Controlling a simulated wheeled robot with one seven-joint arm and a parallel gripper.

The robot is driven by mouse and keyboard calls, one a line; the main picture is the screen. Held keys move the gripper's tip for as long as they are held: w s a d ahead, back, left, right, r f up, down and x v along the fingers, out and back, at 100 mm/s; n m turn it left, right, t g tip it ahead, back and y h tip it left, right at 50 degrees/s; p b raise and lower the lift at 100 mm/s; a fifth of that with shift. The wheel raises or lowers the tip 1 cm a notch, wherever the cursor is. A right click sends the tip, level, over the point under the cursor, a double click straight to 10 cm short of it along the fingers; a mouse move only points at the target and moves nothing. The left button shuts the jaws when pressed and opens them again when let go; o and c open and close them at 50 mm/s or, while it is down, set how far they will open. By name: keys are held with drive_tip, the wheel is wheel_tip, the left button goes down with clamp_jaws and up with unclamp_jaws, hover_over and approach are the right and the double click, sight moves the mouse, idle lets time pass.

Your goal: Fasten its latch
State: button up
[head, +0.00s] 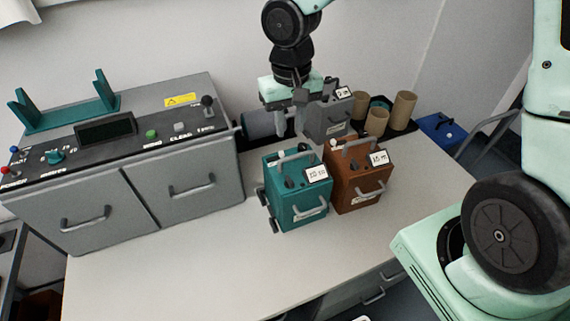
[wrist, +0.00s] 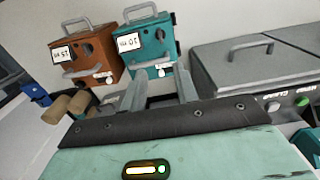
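A teal box (head: 292,192) with a top handle, a label and dark latch-like parts on its left side stands on the table. A brown box (head: 358,175) stands close beside it. A grey box (head: 335,117) stands behind them. I cannot tell which latch is meant or whether any is fastened. My gripper (head: 292,133) hangs pointing down behind the teal box, left of the grey box. In the wrist view my two fingers (wrist: 160,78) are apart with nothing between them. The teal box (wrist: 148,42) and brown box (wrist: 85,52) lie beyond the fingertips.
A grey printer cabinet (head: 180,200) with knobs, buttons and two handled doors fills the left. A dark roller (head: 264,124) lies behind my gripper. Cardboard tubes (head: 404,108) stand at back right, near a blue box (head: 440,128). The front of the table (head: 170,270) is clear.

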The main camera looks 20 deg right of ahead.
sight(289, 178)
wheel_tip(289, 178, down, 17)
drive_tip(key=shift+s+r+p, duration=0.1)
drive_tip(key=shift+r+p, duration=0.05)
drive_tip(key=shift+p, duration=0.4)
clamp_jaws()
